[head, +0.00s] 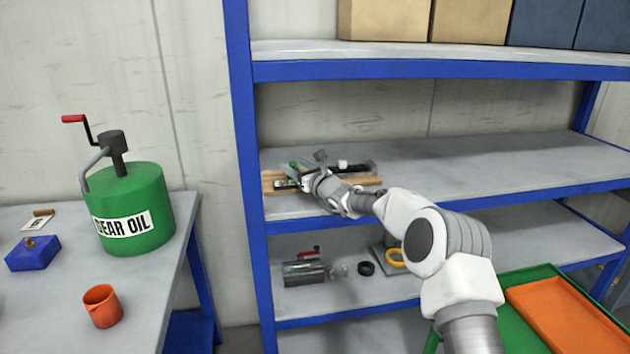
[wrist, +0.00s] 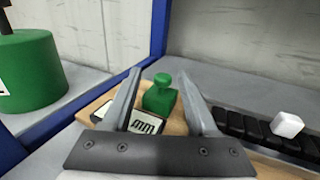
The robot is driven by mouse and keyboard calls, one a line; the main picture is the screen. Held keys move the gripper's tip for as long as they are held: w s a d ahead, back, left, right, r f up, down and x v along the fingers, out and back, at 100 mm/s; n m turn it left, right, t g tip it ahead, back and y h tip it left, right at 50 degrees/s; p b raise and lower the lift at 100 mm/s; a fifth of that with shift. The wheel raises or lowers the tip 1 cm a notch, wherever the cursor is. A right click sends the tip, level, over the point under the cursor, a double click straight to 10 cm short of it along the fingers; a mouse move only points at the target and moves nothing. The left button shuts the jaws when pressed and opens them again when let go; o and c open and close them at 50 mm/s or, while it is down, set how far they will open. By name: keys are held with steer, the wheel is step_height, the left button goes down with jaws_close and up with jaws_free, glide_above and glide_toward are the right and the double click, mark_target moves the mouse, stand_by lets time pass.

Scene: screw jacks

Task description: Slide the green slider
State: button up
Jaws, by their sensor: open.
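The green slider (wrist: 160,97) is a small green block with a rounded knob. In the wrist view it stands between the two open fingers of my gripper (wrist: 160,95); I cannot tell whether either finger touches it. It sits by a wooden board (wrist: 92,108) with a plate marked "mm" (wrist: 145,126). In the head view the slider (head: 294,166) is a small green spot at the board's left part, and my gripper (head: 306,176) reaches it from the right. A dark toothed strip (wrist: 245,125) with a white block (wrist: 287,124) lies to the right.
The board lies on the middle shelf (head: 450,162) of a blue rack, near its left post (head: 243,130). The shelf's right part is clear. A green gear oil drum (head: 140,200) stands on the left table. An orange tray (head: 565,312) is at lower right.

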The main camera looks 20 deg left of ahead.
steer(key=v, duration=1.6)
steer(key=shift+s+d+b, duration=0.25)
steer(key=shift+b, duration=0.2)
steer(key=s+d+r+n+g+p, duration=0.1)
steer(key=s+r+n+g, duration=0.2)
steer(key=s+n, duration=0.3)
steer(key=s+d+r+n+g+h+p, duration=0.1)
steer(key=s+r+n+g, duration=0.1)
steer(key=s+r+n, duration=0.4)
steer(key=s+d+r+n+g+p, duration=0.1)
steer(key=s+n+g+p, duration=0.2)
steer(key=s, duration=0.5)
steer(key=s+d+n+h+p, duration=0.1)
steer(key=s+d+n+h, duration=0.4)
steer(key=s+d, duration=0.5)
steer(key=s+d+n+t+h+p, duration=0.1)
steer(key=s+d+n+h+p, duration=0.1)
steer(key=s+d+n+h, duration=0.4)
steer(key=s+d+h, duration=0.1)
steer(key=s+d, duration=0.3)
steer(key=d, duration=0.6)
steer(key=shift+s+d+r+t, duration=0.3)
steer(key=shift+d, duration=0.1)
